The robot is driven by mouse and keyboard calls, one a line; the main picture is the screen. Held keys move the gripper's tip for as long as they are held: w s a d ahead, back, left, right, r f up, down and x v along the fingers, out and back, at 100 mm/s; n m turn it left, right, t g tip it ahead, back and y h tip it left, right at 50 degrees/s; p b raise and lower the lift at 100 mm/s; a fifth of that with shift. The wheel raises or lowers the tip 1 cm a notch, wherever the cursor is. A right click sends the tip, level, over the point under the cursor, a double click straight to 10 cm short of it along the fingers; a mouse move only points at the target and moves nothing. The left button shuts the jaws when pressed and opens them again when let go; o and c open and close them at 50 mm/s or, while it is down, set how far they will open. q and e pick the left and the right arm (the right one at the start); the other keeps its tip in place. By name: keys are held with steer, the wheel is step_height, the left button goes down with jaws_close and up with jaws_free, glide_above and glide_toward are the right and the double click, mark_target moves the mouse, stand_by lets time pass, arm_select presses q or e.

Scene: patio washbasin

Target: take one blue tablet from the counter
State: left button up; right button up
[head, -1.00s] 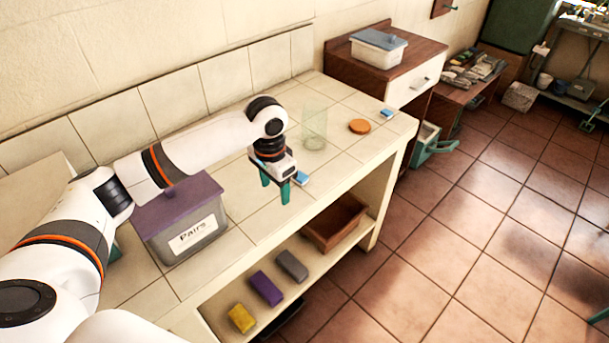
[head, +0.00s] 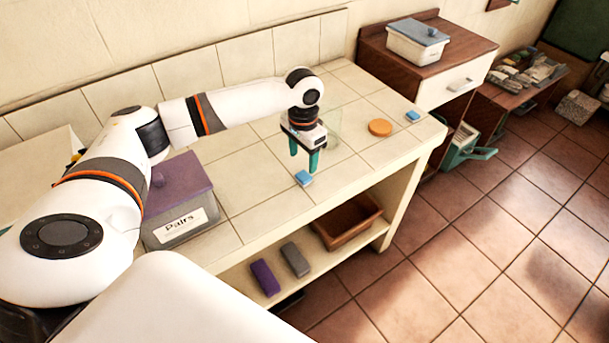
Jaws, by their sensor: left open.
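One blue tablet (head: 303,178) lies on the tiled counter (head: 255,215) near its front edge. A second blue tablet (head: 413,116) lies at the counter's far right end. My left gripper (head: 304,163) points down with its green fingers apart and nothing between them. In the picture its fingertips are just above the nearer tablet, which shows whole and apart from them. I cannot tell their exact height over the counter. My right gripper is not in view.
A clear glass (head: 331,135) stands partly behind my gripper, with a round orange disc (head: 380,127) to its right. A grey box with purple lid (head: 180,215), labelled "Pairs", stands left. Below are purple (head: 265,278) and grey (head: 295,260) blocks and a brown tray (head: 345,225).

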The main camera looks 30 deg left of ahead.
mark_target(304, 175)
arm_select(q)
steer(key=shift+f, duration=0.4)
steer(key=shift+w+f, duration=0.1)
steer(key=shift+f, duration=0.15)
step_height(304, 175, down, 4)
steer(key=shift+f+p, duration=0.25)
steer(key=shift+p, duration=0.45)
steer(key=shift+f, duration=0.3)
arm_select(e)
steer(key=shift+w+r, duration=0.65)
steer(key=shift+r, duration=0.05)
arm_select(q)
steer(key=shift+c, duration=0.6)
steer(key=c, duration=0.9)
steer(key=shift+c, duration=0.2)
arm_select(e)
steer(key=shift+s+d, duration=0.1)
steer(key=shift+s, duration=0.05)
arm_select(q)
steer(key=shift+r, duration=0.1)
